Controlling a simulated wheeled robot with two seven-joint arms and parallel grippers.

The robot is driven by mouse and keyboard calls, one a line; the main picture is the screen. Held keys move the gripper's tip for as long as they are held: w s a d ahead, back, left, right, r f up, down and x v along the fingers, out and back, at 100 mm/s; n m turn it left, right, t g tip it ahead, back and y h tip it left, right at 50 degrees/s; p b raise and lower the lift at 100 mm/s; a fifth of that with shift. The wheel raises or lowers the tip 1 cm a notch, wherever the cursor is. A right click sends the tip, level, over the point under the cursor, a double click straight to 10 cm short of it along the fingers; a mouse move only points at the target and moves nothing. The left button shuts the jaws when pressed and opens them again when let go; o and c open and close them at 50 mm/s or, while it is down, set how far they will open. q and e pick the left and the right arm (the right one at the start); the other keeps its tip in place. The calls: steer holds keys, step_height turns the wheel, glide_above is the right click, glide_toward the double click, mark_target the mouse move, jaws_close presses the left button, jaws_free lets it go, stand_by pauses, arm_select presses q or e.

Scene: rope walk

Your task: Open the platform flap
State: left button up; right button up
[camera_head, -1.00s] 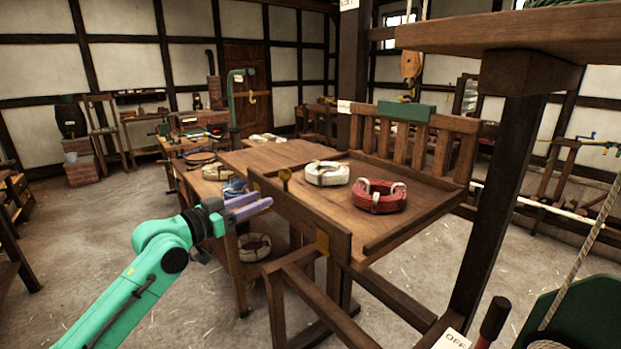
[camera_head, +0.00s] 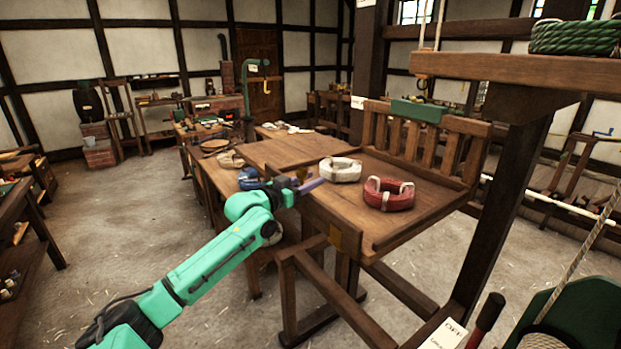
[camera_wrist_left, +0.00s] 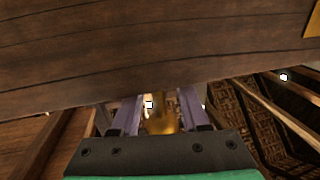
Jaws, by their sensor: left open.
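The platform (camera_head: 425,212) is a wooden deck with a slatted back, carrying a white rope coil (camera_head: 341,170) and a red rope coil (camera_head: 388,194). A wooden board that looks like its flap (camera_head: 327,214) stands upright along the near left edge. In the left wrist view this flap (camera_wrist_left: 150,50) fills the top. A brass knob (camera_head: 303,172) shows at the flap's far end. My left gripper (camera_head: 312,184) is at that end. In the left wrist view its purple fingers are open on either side of the brass knob (camera_wrist_left: 161,118); contact is unclear. My right gripper is not in view.
A wooden post and shelf (camera_head: 530,70) with a green rope coil (camera_head: 575,38) stand at right. A workbench (camera_head: 275,150) adjoins the platform's far left side.

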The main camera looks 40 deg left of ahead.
arm_select(q)
jaws_close()
stand_by(1.4)
